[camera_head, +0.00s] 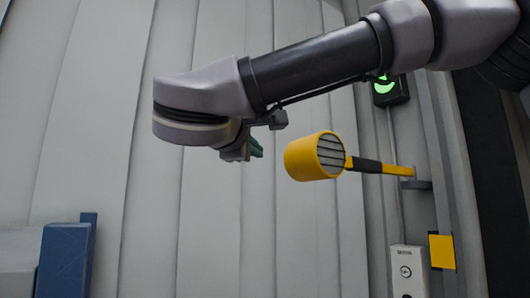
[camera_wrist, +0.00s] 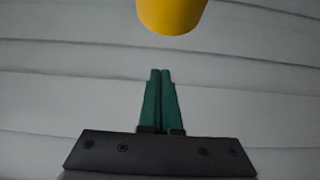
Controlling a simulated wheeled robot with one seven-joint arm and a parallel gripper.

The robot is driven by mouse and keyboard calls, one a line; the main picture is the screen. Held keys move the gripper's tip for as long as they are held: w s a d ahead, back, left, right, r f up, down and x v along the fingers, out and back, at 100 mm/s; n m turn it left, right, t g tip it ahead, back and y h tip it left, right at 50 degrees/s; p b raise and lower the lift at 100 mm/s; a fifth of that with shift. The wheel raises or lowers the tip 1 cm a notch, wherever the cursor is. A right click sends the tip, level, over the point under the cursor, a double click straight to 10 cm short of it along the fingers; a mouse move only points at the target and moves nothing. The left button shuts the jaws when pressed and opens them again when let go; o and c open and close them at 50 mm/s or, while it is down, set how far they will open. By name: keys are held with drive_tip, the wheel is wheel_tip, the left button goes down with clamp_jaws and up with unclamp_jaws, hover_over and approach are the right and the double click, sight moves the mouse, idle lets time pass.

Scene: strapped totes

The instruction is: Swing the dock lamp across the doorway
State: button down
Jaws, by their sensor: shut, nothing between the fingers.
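The dock lamp (camera_head: 314,157) has a yellow round head with a dark slatted grille. It sits on a yellow arm (camera_head: 396,169) with a black sleeve, held by a bracket on the wall at right. My gripper (camera_head: 257,148) has green fingers and is just left of the lamp head in the head view, apart from it in the picture. In the wrist view my gripper (camera_wrist: 160,72) has its two fingers together with nothing between them. The yellow lamp head (camera_wrist: 171,12) shows past the fingertips at the top edge, cut off by the frame. The doorway cannot be made out clearly.
A grey ribbed wall (camera_head: 140,230) fills the background. A black box with a green light (camera_head: 384,88) hangs above the lamp arm. A white control box (camera_head: 408,272) and a yellow plate (camera_head: 441,251) are below it. A blue object (camera_head: 65,262) stands at lower left.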

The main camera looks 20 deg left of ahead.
drive_tip(key=w, duration=0.9)
drive_tip(key=shift+s+d, duration=1.5)
drive_tip(key=shift+d, duration=0.2)
